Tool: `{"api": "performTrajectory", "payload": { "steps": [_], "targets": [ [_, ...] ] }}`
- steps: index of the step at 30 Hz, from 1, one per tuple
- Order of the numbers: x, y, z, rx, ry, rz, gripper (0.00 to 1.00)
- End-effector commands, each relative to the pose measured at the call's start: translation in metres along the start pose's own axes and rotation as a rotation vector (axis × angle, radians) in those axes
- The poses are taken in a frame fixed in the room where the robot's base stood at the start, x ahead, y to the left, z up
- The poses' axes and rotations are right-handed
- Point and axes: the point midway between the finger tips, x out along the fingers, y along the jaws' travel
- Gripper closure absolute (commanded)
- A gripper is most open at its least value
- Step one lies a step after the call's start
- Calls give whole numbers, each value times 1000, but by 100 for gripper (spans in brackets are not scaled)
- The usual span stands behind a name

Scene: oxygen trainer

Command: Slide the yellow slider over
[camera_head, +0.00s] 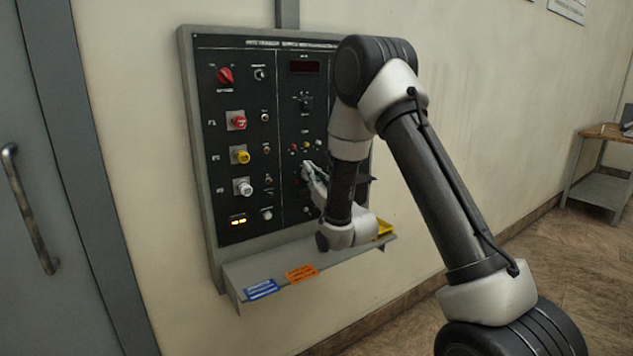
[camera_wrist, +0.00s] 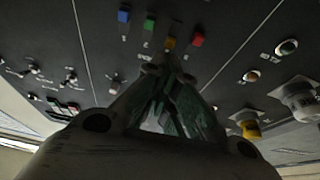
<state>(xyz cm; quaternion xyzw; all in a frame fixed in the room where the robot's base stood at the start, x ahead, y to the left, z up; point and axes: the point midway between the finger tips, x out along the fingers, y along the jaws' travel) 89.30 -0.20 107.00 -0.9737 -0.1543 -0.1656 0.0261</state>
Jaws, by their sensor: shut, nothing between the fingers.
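The control panel (camera_head: 270,215) hangs on the wall. In the wrist view a row of small coloured blocks shows near the top. In the head view the yellow slider (camera_head: 305,146) is a tiny spot just above my fingers. My gripper (camera_wrist: 167,68) is shut and empty, its tips close to the panel just below the yellow slider. Whether they touch it I cannot tell.
A blue block (camera_wrist: 123,16) ends the row. Red, yellow and white knobs (camera_head: 242,187) stick out on the panel's left half. A grey shelf (camera_head: 330,262) with labels juts out under the panel, below my wrist. A wooden table (camera_head: 605,132) stands far right.

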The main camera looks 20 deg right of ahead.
Motion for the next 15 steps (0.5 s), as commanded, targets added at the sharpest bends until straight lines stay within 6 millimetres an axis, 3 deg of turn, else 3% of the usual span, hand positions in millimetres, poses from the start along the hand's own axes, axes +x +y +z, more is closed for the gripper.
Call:
{"api": "performTrajectory", "payload": {
  "steps": [5, 15],
  "targets": [
    [9, 0, 0, 0, 0, 0, 100],
    [8, 0, 3, 0, -2, 0, 100]
  ]
}}
